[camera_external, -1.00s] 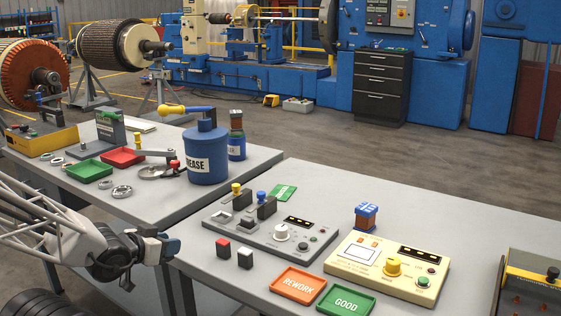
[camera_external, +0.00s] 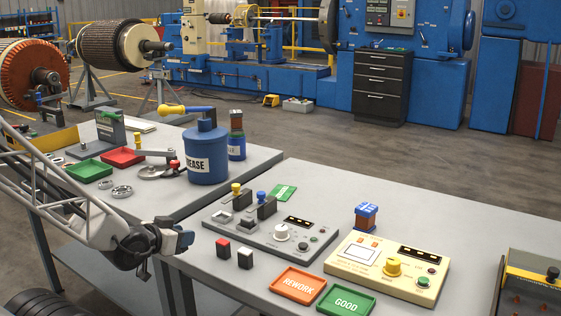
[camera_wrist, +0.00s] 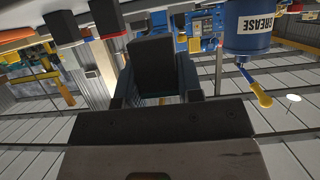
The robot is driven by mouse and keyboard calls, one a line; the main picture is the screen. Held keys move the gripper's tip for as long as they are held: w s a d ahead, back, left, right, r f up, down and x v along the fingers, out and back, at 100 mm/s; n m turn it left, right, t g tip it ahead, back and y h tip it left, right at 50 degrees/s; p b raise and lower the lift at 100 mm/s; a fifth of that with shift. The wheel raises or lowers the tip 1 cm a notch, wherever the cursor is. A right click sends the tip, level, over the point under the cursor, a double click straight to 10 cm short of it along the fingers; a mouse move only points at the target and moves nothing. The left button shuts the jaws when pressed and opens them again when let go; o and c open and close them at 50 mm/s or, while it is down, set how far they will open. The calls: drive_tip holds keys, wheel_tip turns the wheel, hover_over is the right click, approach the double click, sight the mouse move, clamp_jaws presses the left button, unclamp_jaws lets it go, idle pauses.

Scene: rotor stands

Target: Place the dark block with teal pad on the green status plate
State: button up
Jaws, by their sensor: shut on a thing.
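My gripper (camera_external: 183,240) is at the near left corner of the front table, beside its left edge. It is shut on a dark block (camera_wrist: 153,65), which shows between the fingers in the wrist view. The green plate marked GOOD (camera_external: 346,302) lies flat at the table's front edge, well to the right of my gripper, and looks empty.
An orange REWORK plate (camera_external: 298,285) lies beside the green one. A grey control panel (camera_external: 262,243) and cream meter box (camera_external: 387,267) are behind. A blue grease can (camera_external: 207,155) stands on the left table.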

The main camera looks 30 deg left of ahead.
hover_over(205, 246)
drive_tip(key=s, duration=0.1)
drive_tip(key=shift+s+d+f, duration=0.1)
drive_tip(key=shift+s+f, duration=0.05)
drive_tip(key=shift+f, duration=0.2)
drive_tip(key=shift+w, duration=0.45)
drive_tip(key=shift+w+f, duration=0.2)
drive_tip(key=shift+w, duration=0.05)
drive_tip(key=shift+f, duration=1.4)
drive_tip(key=shift+f, duration=0.25)
drive_tip(key=o, duration=0.9)
